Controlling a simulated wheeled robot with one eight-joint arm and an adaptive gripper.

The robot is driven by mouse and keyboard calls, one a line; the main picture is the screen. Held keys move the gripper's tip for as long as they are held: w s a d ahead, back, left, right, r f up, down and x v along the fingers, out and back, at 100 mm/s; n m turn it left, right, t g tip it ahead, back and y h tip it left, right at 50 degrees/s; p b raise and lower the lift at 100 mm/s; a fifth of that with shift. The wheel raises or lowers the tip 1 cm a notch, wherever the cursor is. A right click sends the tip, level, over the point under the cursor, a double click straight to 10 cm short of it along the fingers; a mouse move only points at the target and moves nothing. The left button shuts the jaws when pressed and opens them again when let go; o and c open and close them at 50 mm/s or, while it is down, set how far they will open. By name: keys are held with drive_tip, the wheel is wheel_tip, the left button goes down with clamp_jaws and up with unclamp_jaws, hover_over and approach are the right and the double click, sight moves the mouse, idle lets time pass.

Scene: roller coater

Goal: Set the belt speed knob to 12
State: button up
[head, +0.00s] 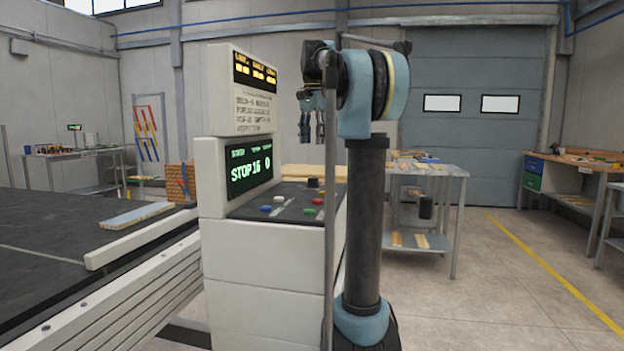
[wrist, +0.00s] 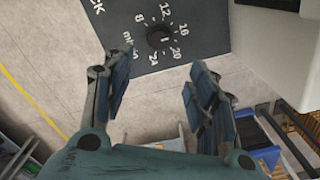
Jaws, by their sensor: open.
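The belt speed knob (wrist: 158,38) is a round black dial on the dark panel, with 8, 12, 16, 20 and 24 printed around it. A pale mark on it seems to point toward 16. In the head view a black knob (head: 313,183) stands at the back of the console top. The console screen (head: 250,169) reads "STOP 16 0". My gripper (wrist: 158,78) is open and empty, with the knob ahead of its fingertips and apart from them. In the head view my gripper (head: 312,138) hangs fingers down above the console.
Blue, white, red and green buttons (head: 290,205) sit on the console (head: 262,262) near the knob. The upper sign box (head: 242,90) stands left of my gripper. A conveyor (head: 60,240) carrying a board lies left. Workbenches stand behind and right, with open floor between.

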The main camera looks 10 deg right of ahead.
sight(313, 178)
wheel_tip(313, 178, down, 14)
drive_tip(key=shift+s+r, duration=0.1)
idle(0.4)
drive_tip(key=c, duration=1.1)
